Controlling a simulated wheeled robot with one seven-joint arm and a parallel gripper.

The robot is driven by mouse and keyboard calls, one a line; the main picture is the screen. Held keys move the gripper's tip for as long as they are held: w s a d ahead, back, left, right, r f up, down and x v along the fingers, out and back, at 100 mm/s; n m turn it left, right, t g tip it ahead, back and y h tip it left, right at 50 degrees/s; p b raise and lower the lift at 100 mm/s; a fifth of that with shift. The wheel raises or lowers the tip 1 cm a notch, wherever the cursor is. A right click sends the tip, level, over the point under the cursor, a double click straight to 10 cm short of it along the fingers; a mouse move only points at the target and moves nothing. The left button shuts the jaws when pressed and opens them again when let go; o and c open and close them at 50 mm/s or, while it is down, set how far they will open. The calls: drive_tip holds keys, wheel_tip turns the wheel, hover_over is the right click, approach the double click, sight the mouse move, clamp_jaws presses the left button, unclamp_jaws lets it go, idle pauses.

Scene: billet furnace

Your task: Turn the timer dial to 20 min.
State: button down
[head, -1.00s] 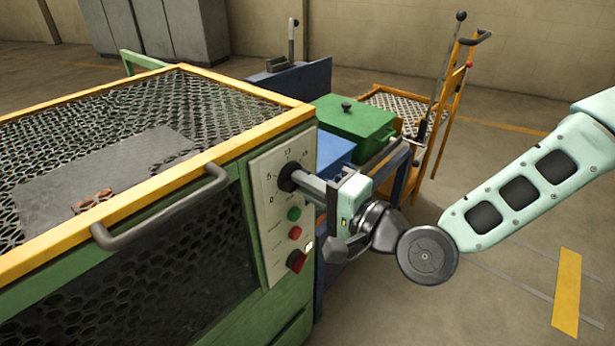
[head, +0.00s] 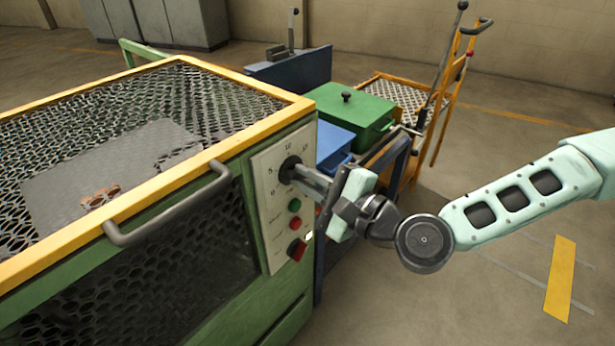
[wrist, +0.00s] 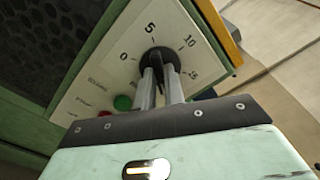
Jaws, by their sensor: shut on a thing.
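The timer dial (head: 289,167) is a black knob near the top of the pale control panel (head: 262,200) on the green furnace housing. My gripper (head: 298,174) reaches it from the right, with its two grey fingers shut on the knob. In the wrist view the dial (wrist: 157,55) shows between and just beyond the fingertips (wrist: 160,73). The marks 0, 5, 10 and 15 show around it; a 20 mark is not visible, and the fingers hide part of the scale. I cannot tell for certain which mark the pointer is at.
Below the dial are a green button (head: 294,205), a red button (head: 295,223) and a red switch (head: 297,250). A grey handle (head: 170,208) sticks out from the furnace front. A blue bin (head: 334,143) and a green lidded box (head: 350,118) stand behind my gripper.

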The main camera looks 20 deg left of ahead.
idle(0.4)
drive_tip(key=c, duration=1.5)
unclamp_jaws()
drive_tip(key=shift+d, duration=0.1)
drive_tip(key=shift+p+v, duration=4.55)
drive_tip(key=shift+v, duration=4.1)
